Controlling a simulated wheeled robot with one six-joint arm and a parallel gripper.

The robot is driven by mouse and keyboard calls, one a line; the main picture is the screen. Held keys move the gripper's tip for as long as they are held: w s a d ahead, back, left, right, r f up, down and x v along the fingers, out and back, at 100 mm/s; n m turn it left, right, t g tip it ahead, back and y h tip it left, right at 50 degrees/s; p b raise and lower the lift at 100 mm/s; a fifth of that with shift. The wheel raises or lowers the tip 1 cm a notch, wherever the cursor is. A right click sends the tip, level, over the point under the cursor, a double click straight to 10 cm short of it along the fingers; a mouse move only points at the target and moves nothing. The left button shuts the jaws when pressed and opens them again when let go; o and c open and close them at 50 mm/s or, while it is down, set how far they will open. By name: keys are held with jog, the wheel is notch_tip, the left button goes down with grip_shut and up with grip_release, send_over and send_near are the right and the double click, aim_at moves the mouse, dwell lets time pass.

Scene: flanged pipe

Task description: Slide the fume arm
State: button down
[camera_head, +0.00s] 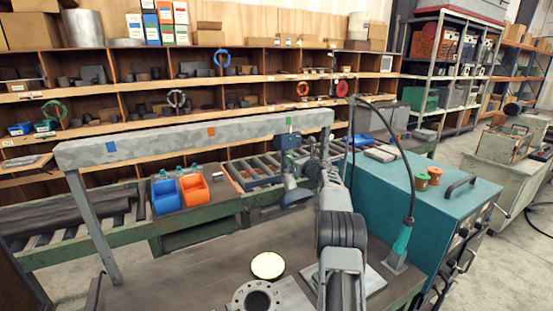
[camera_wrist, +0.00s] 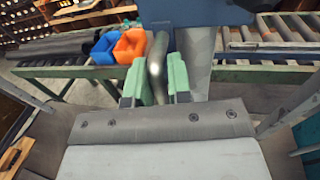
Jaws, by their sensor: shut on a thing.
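The fume arm hangs from a grey speckled overhead rail (camera_head: 150,140), near its right end. Its blue carriage (camera_head: 290,142) sits just below a green mark (camera_head: 289,122) on the rail. A grey tube and hood (camera_head: 296,195) hang under it. In the wrist view I see the blue carriage body (camera_wrist: 195,12), the grey tube (camera_wrist: 197,60) and a curved metal handle (camera_wrist: 157,65). My gripper's green fingers (camera_wrist: 158,78) are shut around this handle. In the head view my arm hides much of the gripper and handle.
The rail also bears an orange mark (camera_head: 211,131) and a blue mark (camera_head: 111,146). Below it are a roller conveyor (camera_head: 260,170), a blue bin (camera_head: 165,197) and an orange bin (camera_head: 194,189). A teal cabinet (camera_head: 440,215) stands right. The space left of the carriage looks clear.

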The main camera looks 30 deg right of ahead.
jog(key=d+p, duration=0.1)
jog(key=d, duration=0.1)
jog(key=shift+d+r, duration=0.1)
jog(key=shift+d, duration=0.3)
jog(key=c, duration=1.2)
grip_release()
jog(key=shift+o, duration=0.2)
jog(key=s+d+b, duration=0.2)
jog(key=s+b, duration=0.5)
jog(key=s, duration=0.6)
jog(key=shift+s+d+b, duration=0.25)
jog(key=shift+d+b, duration=0.05)
jog(key=shift+d, duration=0.05)
